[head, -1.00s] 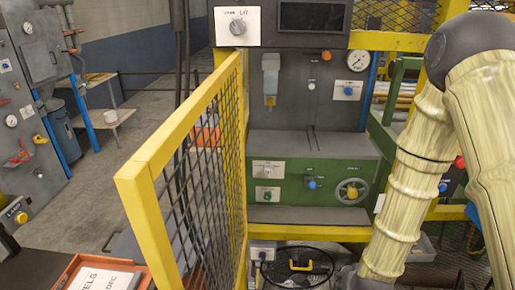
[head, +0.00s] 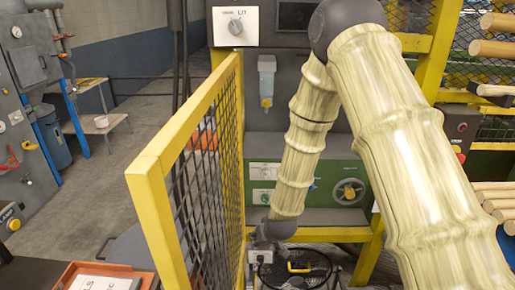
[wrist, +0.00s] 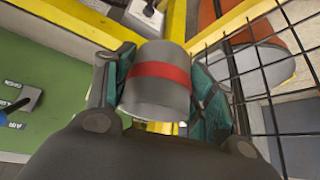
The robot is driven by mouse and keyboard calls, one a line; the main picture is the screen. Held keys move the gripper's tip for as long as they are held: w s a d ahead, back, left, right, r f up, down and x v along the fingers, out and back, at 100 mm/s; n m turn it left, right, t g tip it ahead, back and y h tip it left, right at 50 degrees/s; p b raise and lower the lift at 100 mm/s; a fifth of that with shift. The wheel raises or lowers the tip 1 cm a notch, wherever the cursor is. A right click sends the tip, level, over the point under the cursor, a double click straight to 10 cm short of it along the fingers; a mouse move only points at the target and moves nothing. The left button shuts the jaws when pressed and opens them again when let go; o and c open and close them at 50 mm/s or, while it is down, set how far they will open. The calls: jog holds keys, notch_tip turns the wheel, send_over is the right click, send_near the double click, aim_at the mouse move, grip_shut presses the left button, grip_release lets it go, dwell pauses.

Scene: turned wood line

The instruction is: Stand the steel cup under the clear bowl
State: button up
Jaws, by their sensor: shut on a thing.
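The steel cup (wrist: 158,95), grey with a red band, is held between the two green-padded fingers of my gripper (wrist: 160,75) in the wrist view. In the head view my gripper (head: 262,255) is low, beside the yellow mesh guard and below the green panel; I cannot make out the cup there. The clear bowl (head: 266,80), with an amber lower end, hangs on the grey upright panel in the head view, well above my gripper. My arm passes just right of it.
A yellow-framed mesh guard (head: 210,155) stands close left of my gripper; its mesh also shows at right in the wrist view. A black round item with a yellow handle (head: 300,267) is low by the machine. Wooden rods (head: 492,200) are stacked at right.

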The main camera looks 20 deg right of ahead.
jog(key=w+d+r+b, duration=0.1)
jog(key=w+d+r, duration=0.15)
jog(key=w, duration=0.25)
jog(key=w+d+r+n, duration=0.1)
jog(key=w+d+r, duration=0.1)
jog(key=w+r, duration=0.15)
jog(key=w+d+r+b, duration=0.1)
jog(key=w+d+r, duration=0.1)
jog(key=w, duration=0.4)
jog(key=w+d+r+n+y+b, duration=0.1)
jog(key=w+d+r+n+b, duration=0.1)
jog(key=w+d+r, duration=0.75)
jog(key=w+a+p, duration=0.1)
jog(key=w+p, duration=0.1)
jog(key=w, duration=0.3)
jog(key=w+a+p, duration=0.1)
jog(key=w+p, duration=0.1)
jog(key=w, duration=0.3)
jog(key=w+a+r+p, duration=0.1)
jog(key=w, duration=0.4)
jog(key=shift+w+a+r+p, duration=0.1)
jog(key=shift+a+p, duration=0.25)
jog(key=shift+p, duration=0.05)
jog(key=shift+f+p, duration=0.3)
jog(key=shift+p, duration=0.1)
jog(key=o, duration=1)
jog(key=shift+o, duration=0.2)
